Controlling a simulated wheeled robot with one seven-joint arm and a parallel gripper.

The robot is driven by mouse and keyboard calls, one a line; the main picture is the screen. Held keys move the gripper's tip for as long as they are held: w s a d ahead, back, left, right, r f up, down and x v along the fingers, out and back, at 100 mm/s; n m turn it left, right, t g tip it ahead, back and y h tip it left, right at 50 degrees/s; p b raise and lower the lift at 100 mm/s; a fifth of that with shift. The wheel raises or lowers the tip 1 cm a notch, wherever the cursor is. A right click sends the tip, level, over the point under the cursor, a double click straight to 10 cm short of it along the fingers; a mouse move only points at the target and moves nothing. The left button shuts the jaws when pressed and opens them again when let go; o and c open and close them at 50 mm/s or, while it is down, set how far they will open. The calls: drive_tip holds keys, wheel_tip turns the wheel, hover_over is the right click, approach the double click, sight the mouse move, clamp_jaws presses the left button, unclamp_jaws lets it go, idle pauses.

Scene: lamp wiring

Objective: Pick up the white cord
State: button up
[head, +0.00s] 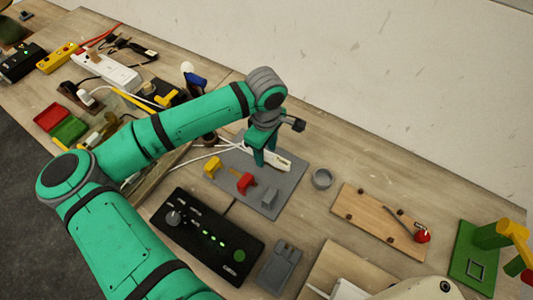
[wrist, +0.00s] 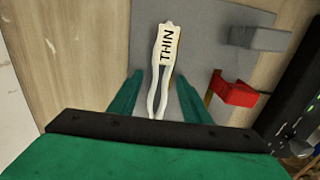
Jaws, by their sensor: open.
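The white cord (wrist: 167,50) ends in a flat white piece marked THIN, from which two strands run back between the fingers of my gripper (wrist: 157,97) in the wrist view. My gripper is open, with one finger on each side of the strands. I cannot tell if either finger touches them. In the head view the white end (head: 281,161) shows beside my gripper (head: 262,158), low over the grey mat (head: 224,184). White strands lead off to the left there, partly hidden by my arm.
A black control box (head: 208,240) lies in front. A grey ring (head: 321,179) and a wooden board (head: 378,221) are to the right. Bare tabletop shows behind the mat.

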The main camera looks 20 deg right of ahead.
drive_tip(key=shift+c, duration=0.6)
clamp_jaws()
drive_tip(key=shift+r, duration=0.1)
